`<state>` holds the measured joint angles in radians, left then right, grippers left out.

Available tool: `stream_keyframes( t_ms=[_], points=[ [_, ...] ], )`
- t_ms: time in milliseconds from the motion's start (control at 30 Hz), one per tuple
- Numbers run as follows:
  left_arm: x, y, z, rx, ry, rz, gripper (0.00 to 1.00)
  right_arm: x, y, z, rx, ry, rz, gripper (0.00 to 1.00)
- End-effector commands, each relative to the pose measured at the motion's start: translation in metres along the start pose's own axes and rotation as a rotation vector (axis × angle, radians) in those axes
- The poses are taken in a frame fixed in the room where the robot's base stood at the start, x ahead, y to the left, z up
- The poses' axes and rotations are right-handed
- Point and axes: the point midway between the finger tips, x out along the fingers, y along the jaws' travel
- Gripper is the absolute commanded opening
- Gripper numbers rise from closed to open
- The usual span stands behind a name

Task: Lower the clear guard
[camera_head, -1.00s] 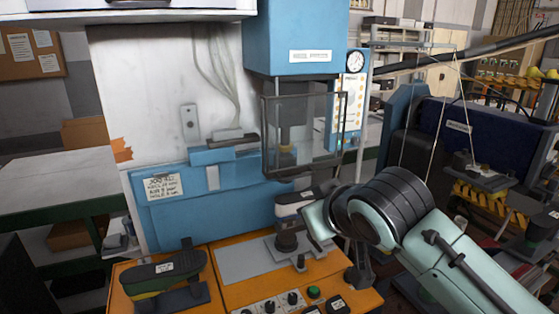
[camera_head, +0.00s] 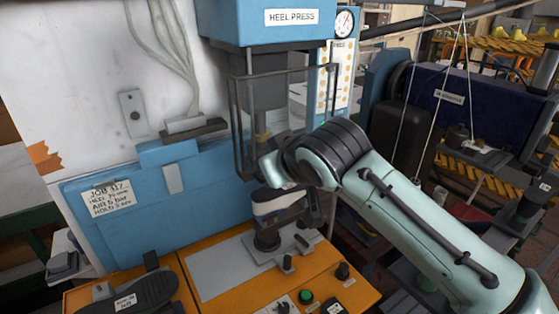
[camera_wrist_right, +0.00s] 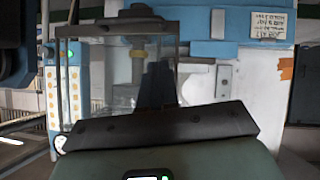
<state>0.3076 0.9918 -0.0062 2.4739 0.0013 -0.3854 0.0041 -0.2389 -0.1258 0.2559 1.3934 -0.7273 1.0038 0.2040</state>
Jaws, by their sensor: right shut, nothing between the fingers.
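The clear guard (camera_head: 283,95) is a transparent panel in a dark frame, hanging upright below the blue heel press head (camera_head: 265,25). My right arm covers its lower right part in the head view. The guard (camera_wrist_right: 85,85) also shows in the right wrist view. There, my right gripper (camera_wrist_right: 156,70) has its dark fingers together and empty, in front of the guard. I cannot tell whether they touch it. In the head view my right arm reaches in from the right, and its fingers are not clearly visible. My left gripper is not in view.
A dark shoe last (camera_head: 278,204) sits on a stand below the guard. Another dark last (camera_head: 140,296) lies at the orange bench's front left. A green button (camera_head: 306,297) and black knobs are on the bench. A gauge (camera_head: 344,22) is right of the press head.

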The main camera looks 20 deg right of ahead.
Motion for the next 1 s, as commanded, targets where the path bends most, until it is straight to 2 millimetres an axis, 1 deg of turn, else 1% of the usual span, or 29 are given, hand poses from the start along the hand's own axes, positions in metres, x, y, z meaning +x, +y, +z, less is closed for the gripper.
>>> stream_keyframes(
  t_ms=[33,200,300,400,567,900,1000],
  points=[
    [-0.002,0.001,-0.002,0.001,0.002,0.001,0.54,0.012,0.000,0.000,-0.001,-0.004,0.000,0.00],
    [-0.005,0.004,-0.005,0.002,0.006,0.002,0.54,0.047,0.000,-0.001,-0.001,-0.002,0.000,0.00],
    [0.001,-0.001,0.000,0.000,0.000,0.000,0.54,0.057,0.000,0.015,0.001,-0.004,0.000,0.00],
    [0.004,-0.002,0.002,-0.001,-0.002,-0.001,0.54,0.065,0.000,0.022,0.000,-0.002,0.000,0.00],
    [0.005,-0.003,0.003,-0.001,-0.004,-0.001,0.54,0.070,0.000,0.028,0.000,0.000,0.000,0.00],
    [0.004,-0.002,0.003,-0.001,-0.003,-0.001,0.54,0.071,0.000,0.028,0.000,0.001,0.000,0.00],
    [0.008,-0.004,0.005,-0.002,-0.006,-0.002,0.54,0.073,-0.001,0.031,0.000,0.000,-0.001,0.00]
  ],
)
